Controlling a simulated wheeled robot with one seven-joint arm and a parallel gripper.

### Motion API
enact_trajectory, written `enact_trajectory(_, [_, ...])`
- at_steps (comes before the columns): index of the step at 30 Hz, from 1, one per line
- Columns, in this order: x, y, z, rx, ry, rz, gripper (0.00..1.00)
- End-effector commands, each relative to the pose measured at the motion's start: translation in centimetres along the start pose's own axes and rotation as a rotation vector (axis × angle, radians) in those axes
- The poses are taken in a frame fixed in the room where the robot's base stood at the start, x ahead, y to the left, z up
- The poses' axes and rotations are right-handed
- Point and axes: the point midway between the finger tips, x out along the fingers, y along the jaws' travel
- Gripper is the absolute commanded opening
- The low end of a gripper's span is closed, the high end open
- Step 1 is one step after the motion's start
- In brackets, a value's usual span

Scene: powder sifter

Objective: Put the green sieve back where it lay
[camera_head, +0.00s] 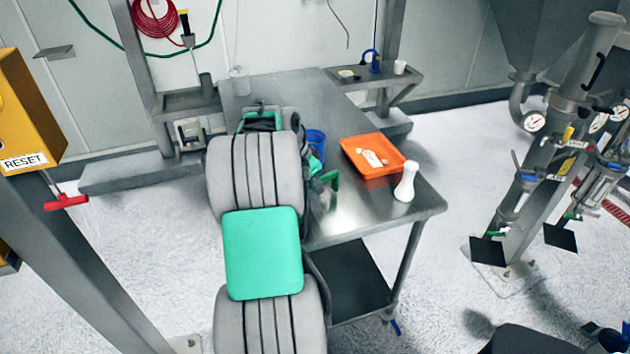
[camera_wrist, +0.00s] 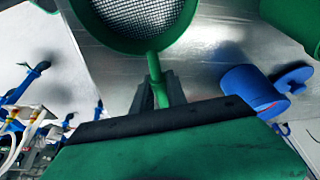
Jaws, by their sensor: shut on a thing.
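The green sieve (camera_wrist: 154,72) shows at the top of the wrist view. It has a round green rim, a grey wire mesh and a straight handle. My gripper (camera_wrist: 160,90) is shut on the handle, with one grey finger on each side. The mesh bowl reaches beyond the fingertips over the steel table, partly cut off by the picture's edge. I cannot tell its height above the table. In the head view my arm covers most of the gripper's area. A green piece (camera_head: 331,180) shows beside the arm there; I cannot tell whether it belongs to the sieve.
A green object (camera_wrist: 298,20) fills the wrist view's upper right corner. The steel table (camera_head: 340,222) carries an orange tray (camera_head: 352,160) and a white bottle (camera_head: 406,183).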

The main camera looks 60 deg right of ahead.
Motion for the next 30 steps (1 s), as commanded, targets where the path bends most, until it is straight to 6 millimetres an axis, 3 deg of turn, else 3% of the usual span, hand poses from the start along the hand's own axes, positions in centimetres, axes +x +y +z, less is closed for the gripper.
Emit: enact_trajectory(30, [1.4,0.0,0.6,0.000,0.000,-0.001,0.00])
